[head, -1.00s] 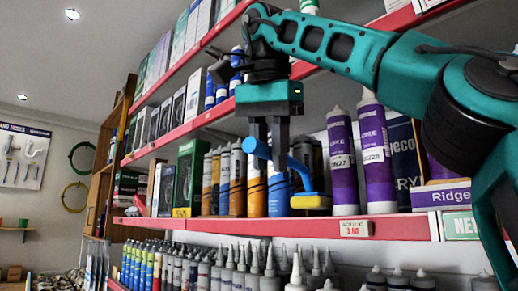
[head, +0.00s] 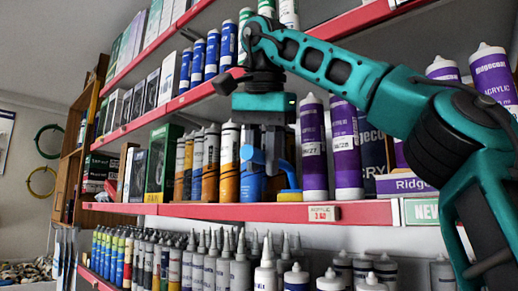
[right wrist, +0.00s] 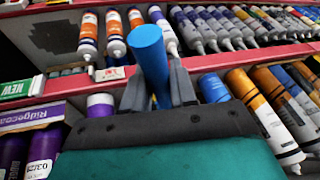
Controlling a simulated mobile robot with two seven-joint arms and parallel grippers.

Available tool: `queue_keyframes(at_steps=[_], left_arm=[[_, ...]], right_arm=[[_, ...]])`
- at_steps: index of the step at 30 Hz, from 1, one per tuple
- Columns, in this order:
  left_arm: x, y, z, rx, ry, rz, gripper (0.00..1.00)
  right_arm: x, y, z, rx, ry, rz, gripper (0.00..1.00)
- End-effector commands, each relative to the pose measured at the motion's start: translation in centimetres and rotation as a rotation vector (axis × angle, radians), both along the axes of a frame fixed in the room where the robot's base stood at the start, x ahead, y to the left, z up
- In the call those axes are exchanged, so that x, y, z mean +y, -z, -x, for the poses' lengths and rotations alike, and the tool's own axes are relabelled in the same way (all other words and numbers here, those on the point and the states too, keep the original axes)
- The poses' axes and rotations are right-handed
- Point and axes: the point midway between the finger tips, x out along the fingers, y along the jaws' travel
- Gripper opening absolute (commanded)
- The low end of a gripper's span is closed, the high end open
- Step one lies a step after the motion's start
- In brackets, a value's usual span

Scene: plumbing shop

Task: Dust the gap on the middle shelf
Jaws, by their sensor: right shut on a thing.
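My right gripper (head: 266,150) is shut on a blue-handled duster (head: 253,157) with a yellow and blue head (head: 289,195). The head is low at the gap on the middle shelf (head: 250,211), just above its red front edge; whether it touches the shelf I cannot tell. The gap lies between blue and orange cartridges on the left and purple tubes (head: 313,150) on the right. The gripper hides much of the gap. In the right wrist view the round blue handle (right wrist: 150,55) stands between the fingers; the duster's head is hidden there. My left gripper is out of view.
Orange and white cartridges (head: 229,165) stand close on the left. A dark box (head: 374,150) and a purple Ridgecoat box (head: 404,184) stand on the right. Grey-nozzled tubes (head: 239,265) fill the shelf below. A price tag (head: 323,213) is on the shelf edge.

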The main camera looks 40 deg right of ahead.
Motion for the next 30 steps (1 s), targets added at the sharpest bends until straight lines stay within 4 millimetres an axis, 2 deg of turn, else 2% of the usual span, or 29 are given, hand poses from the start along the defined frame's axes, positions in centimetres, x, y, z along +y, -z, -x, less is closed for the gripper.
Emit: queue_keyframes(at_steps=[9, 21, 30], left_arm=[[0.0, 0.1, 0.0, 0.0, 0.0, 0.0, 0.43], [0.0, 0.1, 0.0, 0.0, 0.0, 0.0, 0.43], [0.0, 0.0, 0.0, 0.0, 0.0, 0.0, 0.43]], right_arm=[[-2.7, 0.4, -0.3, 0.012, 0.008, -0.004, 0.0], [0.9, 0.3, 0.0, 0.013, 0.001, -0.001, 0.0], [0.9, -2.4, 0.1, 0.004, 0.008, 0.001, 0.0]])
